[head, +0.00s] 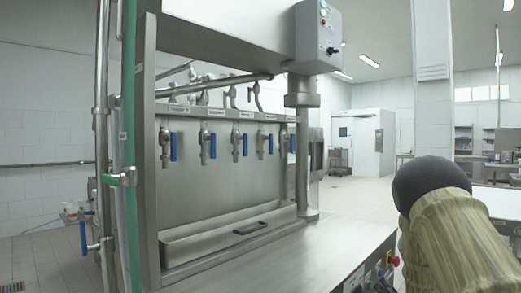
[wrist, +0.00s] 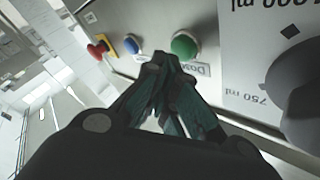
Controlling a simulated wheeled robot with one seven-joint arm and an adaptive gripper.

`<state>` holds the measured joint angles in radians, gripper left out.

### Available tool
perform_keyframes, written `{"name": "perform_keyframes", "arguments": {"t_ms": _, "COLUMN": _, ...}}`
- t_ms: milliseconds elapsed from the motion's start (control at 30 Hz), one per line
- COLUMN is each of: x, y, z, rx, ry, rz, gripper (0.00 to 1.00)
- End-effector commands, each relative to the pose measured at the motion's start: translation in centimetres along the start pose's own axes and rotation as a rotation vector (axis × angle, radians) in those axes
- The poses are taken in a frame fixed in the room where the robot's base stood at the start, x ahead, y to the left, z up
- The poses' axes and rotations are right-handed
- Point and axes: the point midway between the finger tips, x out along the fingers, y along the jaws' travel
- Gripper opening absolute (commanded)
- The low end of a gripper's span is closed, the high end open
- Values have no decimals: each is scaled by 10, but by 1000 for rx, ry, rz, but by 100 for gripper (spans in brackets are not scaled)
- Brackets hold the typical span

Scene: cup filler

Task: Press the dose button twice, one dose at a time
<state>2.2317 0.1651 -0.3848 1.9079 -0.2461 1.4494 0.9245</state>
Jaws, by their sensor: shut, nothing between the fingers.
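The green button (wrist: 184,44) sits on a light panel in the wrist view, with a label reading "Dose" (wrist: 201,68) beside it, upside down. My gripper (wrist: 163,60) is shut and empty, its dark fingertips just left of and below the green button in the picture. I cannot tell how far the tips are from the panel, and I see no clear contact with the button. In the head view my arm covers the right side and my gripper is not visible.
A blue button (wrist: 132,43) and a red button (wrist: 96,51) on yellow lie left of the green one. A dark dial (wrist: 298,95) with volume marks is at the right. The head view shows blue-handled taps (head: 205,141) above a steel trough (head: 225,235).

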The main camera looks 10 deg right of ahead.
Motion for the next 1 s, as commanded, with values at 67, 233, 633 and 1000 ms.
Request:
{"name": "perform_keyframes", "arguments": {"t_ms": 67, "x": 2, "y": -2, "z": 1, "rx": 1, "ry": 0, "rz": 0, "gripper": 0}}
{"name": "perform_keyframes", "arguments": {"t_ms": 233, "x": 4, "y": -3, "z": 2, "rx": 0, "ry": 0, "rz": 0, "gripper": 0}}
{"name": "perform_keyframes", "arguments": {"t_ms": 633, "x": 4, "y": -3, "z": 2, "rx": -1, "ry": 1, "rz": 0, "gripper": 0}}
{"name": "perform_keyframes", "arguments": {"t_ms": 1000, "x": 7, "y": -5, "z": 4, "rx": -1, "ry": 1, "rz": 0, "gripper": 0}}
